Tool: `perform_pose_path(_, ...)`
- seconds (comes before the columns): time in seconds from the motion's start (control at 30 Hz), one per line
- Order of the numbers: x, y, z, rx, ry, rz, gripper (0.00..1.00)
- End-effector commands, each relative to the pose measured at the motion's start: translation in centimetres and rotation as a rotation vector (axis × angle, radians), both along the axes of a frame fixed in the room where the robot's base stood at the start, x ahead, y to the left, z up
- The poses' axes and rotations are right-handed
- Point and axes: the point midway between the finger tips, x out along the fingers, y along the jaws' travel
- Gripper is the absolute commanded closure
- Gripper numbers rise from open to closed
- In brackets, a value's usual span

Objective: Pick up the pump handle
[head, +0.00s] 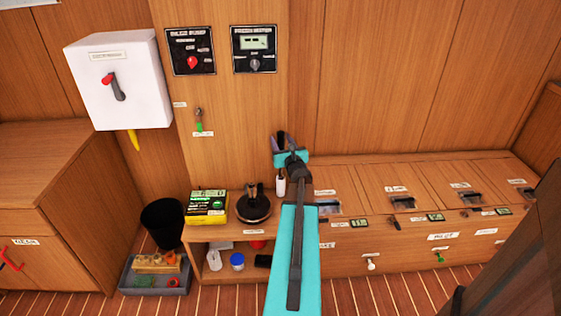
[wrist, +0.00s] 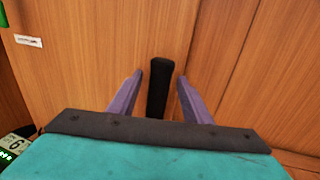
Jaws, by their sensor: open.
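A black upright bar with a rounded top, which looks like the pump handle (wrist: 158,88), stands between my two purple fingers in the wrist view. Its lower end is hidden behind my gripper's dark edge. My gripper (wrist: 160,77) is open, with a finger on each side of the bar and a visible gap at both sides. In the head view my gripper (head: 283,139) is in front of the wood panel, above the low shelf. There the bar is hard to tell from the dark fingers.
A round black fitting (head: 253,208) and a green-yellow box (head: 206,206) sit on the shelf top left of my arm. A white cylinder (head: 281,183) shows just below my gripper. Bench lids (head: 400,185) lie to the right. A white switch box (head: 118,80) hangs at upper left.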

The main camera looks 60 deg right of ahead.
Motion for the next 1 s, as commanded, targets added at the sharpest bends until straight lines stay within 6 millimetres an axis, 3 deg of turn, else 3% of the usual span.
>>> perform_pose_path(0.47, 0.0, 0.03, 0.02, 0.0, 0.0, 0.0, 0.55)
perform_pose_path(0.5, 0.0, 0.03, 0.02, 0.0, 0.0, 0.0, 0.57)
perform_pose_path(0.77, 0.0, 0.03, 0.02, 0.0, 0.0, 0.0, 1.0)
perform_pose_path(1.0, 0.0, 0.03, 0.08, -0.001, -0.001, 0.0, 1.0)
